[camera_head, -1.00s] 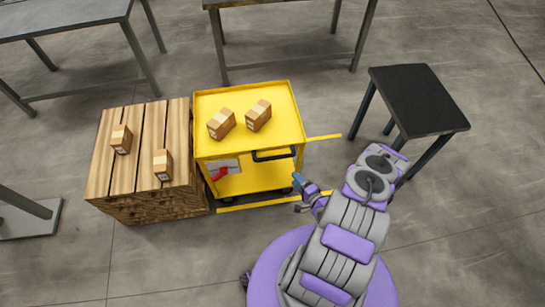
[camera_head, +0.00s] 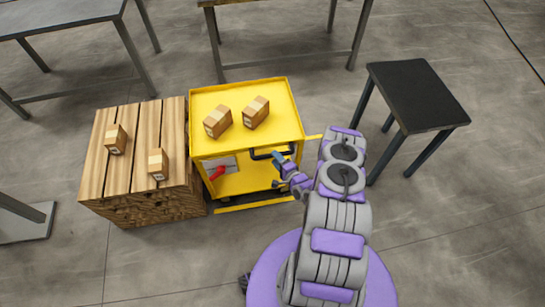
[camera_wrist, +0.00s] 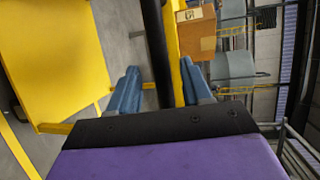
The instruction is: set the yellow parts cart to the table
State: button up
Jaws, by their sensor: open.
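The yellow parts cart (camera_head: 237,92) stands in the middle of the head view, with two cardboard boxes (camera_head: 217,121) (camera_head: 256,112) on its top tray. A black handle (camera_head: 262,155) is on its near side. My gripper (camera_head: 278,160) is at the right part of this handle. In the wrist view my gripper's blue fingers (camera_wrist: 159,75) are apart, with the black handle bar (camera_wrist: 155,45) between them; whether they touch it I cannot tell. A grey table (camera_head: 287,67) stands behind the cart, and a small black-topped table (camera_head: 415,95) to the right.
A wooden crate (camera_head: 132,185) with two boxes stands close against the cart's left side. Another grey table (camera_head: 60,18) is at the back left. Floor is clear between the cart and the black-topped table.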

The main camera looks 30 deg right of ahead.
jog(key=shift+x, duration=1.75)
jog(key=shift+c, duration=0.4)
grip_shut()
jog(key=shift+f, duration=0.1)
